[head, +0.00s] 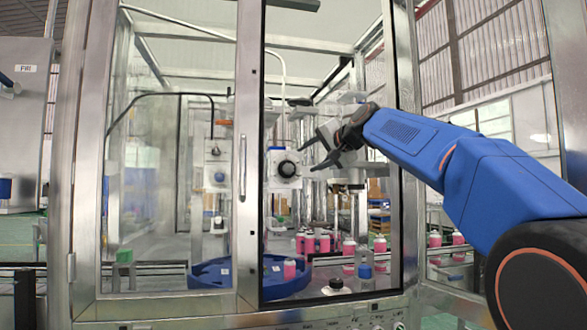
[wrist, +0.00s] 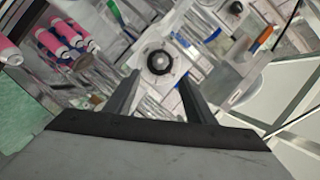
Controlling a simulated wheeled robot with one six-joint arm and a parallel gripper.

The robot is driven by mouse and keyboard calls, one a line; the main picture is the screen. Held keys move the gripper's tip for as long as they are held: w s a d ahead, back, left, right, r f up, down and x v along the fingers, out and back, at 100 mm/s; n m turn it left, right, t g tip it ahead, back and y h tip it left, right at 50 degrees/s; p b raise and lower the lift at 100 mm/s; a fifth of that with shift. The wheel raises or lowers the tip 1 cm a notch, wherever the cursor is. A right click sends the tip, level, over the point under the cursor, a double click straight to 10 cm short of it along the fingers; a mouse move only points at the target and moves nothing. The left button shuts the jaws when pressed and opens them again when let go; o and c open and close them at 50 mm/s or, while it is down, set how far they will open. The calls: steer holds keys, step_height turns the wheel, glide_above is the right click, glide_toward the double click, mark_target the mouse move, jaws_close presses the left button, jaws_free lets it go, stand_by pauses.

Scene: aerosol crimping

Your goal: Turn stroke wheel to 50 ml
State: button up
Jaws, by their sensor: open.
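The stroke wheel (head: 287,169) is a black round knob on a white block, seen through the open cabinet doorway in the head view. In the wrist view the wheel (wrist: 159,62) shows a pale hub and a dark rim, just beyond the fingertips and roughly between them. My gripper (head: 316,159) is open and empty, to the right of the wheel in the head view, with its fingers pointing left toward it. In the wrist view my gripper (wrist: 159,80) has its two dark fingers spread apart. They appear apart from the wheel. No scale reading is legible.
A metal door frame (head: 248,150) stands left of the wheel, with a glass panel beyond. Below are a blue round turntable (head: 208,275) and several pink bottles (head: 348,250). A right-hand post (head: 405,120) stands close to my arm.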

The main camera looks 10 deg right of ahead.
mark_target(290, 168)
steer(key=x, duration=1.1)
steer(key=shift+c, duration=0.4)
steer(key=c, duration=1)
